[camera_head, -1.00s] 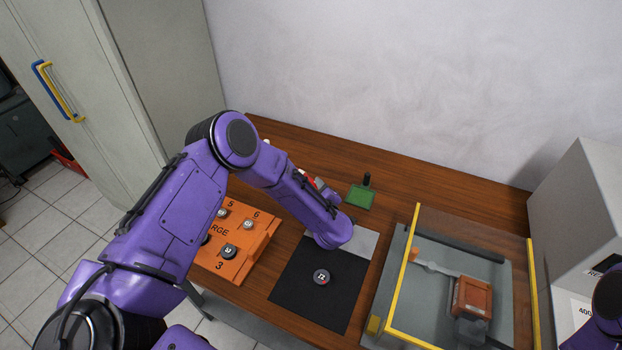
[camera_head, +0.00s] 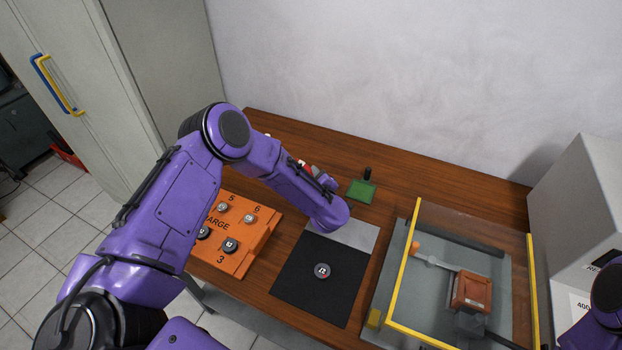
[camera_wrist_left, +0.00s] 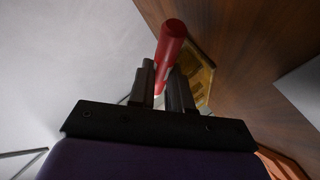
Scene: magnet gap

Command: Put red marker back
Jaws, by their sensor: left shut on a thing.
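The red marker (camera_wrist_left: 171,42) shows in the left wrist view as a red cylinder with a rounded end, tilted. My left gripper (camera_wrist_left: 162,86) is shut on its lower part. A yellow-brown framed thing (camera_wrist_left: 203,72) lies behind the marker, partly hidden; I cannot tell whether the two touch. In the head view my purple left arm hides most of the gripper. A small red patch (camera_head: 309,169) shows behind the forearm, too small to identify surely. Only a piece of my right arm shows at the right edge; its gripper is out of view.
An orange board (camera_head: 235,262) with numbers and round pucks lies left of a black mat (camera_head: 305,292) holding one puck (camera_head: 322,270). A green block (camera_head: 361,191) with a black post stands behind. A yellow-edged fixture (camera_head: 397,285) is at right. The back of the wooden table is mostly clear.

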